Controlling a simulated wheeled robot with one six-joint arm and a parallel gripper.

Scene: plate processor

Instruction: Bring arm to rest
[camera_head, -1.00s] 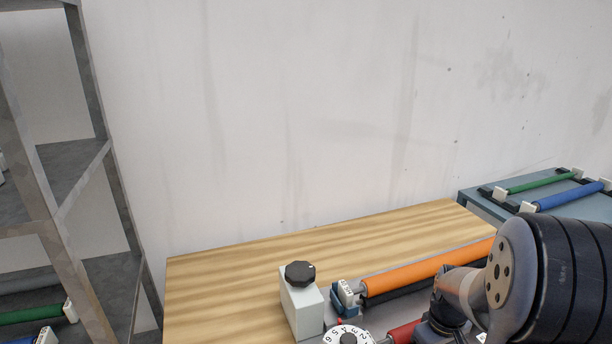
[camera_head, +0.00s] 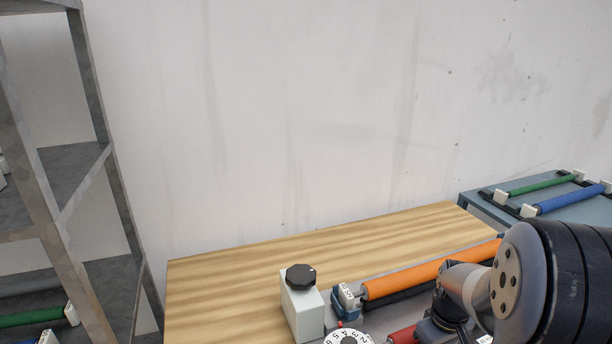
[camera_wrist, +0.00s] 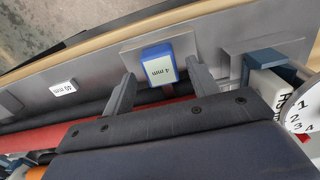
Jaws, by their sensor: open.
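My arm shows at the lower right of the head view, in front of the plate processor with its orange roller (camera_head: 430,271). My gripper (camera_wrist: 160,85) shows in the wrist view with its two fingers apart. A blue block with a white "4 mm" label (camera_wrist: 160,70) shows between and just beyond the fingertips, on the processor's grey frame (camera_wrist: 105,62). I cannot tell whether the fingers touch it. The fingers do not show clearly in the head view. A red roller (camera_wrist: 50,138) runs behind the gripper.
A metal shelf (camera_head: 65,200) stands at the left. A blue-grey table (camera_head: 575,205) with green and blue rollers is at the right.

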